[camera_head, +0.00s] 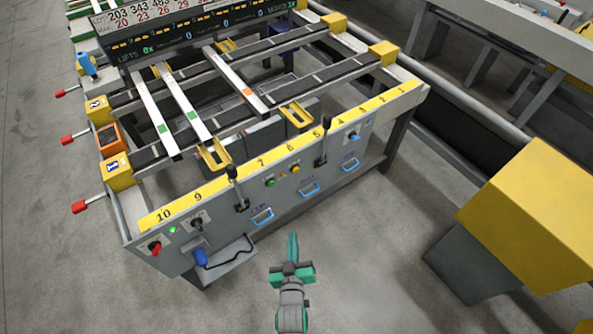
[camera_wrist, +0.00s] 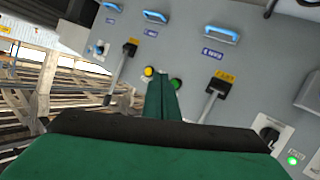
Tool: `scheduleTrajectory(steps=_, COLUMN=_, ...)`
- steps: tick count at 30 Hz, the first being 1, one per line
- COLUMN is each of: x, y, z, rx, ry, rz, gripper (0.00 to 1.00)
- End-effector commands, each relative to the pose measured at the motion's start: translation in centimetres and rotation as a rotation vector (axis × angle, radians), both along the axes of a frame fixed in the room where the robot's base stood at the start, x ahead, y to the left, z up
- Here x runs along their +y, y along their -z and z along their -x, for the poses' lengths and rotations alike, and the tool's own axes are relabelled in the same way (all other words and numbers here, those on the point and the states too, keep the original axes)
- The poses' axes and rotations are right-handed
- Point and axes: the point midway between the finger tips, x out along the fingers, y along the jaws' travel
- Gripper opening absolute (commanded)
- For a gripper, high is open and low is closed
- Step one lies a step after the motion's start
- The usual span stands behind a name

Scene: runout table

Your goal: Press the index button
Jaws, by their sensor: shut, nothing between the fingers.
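The runout table's front panel (camera_head: 330,165) carries a green button (camera_head: 270,182) and a yellow button (camera_head: 295,168) side by side near its middle. I cannot read which one is labelled index. My gripper (camera_head: 293,240) is shut and empty, in front of and apart from the panel in the head view. In the wrist view the green fingertips (camera_wrist: 163,82) appear between the yellow button (camera_wrist: 149,72) and the green button (camera_wrist: 176,84). The fingers partly hide the panel around the green button.
Two black-handled levers (camera_head: 232,175) and (camera_head: 325,125) flank the buttons. Blue handles (camera_head: 262,216) sit lower on the panel. A red knob (camera_head: 154,248) is at its left end. A yellow block (camera_head: 535,215) stands at right. The floor before the panel is clear.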

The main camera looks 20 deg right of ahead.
Motion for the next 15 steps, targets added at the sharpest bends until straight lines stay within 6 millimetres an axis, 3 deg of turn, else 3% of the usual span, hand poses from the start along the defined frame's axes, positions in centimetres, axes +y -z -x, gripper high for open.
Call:
scheduleTrajectory(steps=6, x=-3.8, y=0.3, z=-5.3, rx=0.019, ry=0.034, rz=0.056, gripper=0.0)
scheduleTrajectory(steps=15, x=-9.0, y=-0.2, z=-11.2, rx=0.055, ry=0.075, rz=0.127, gripper=0.0)
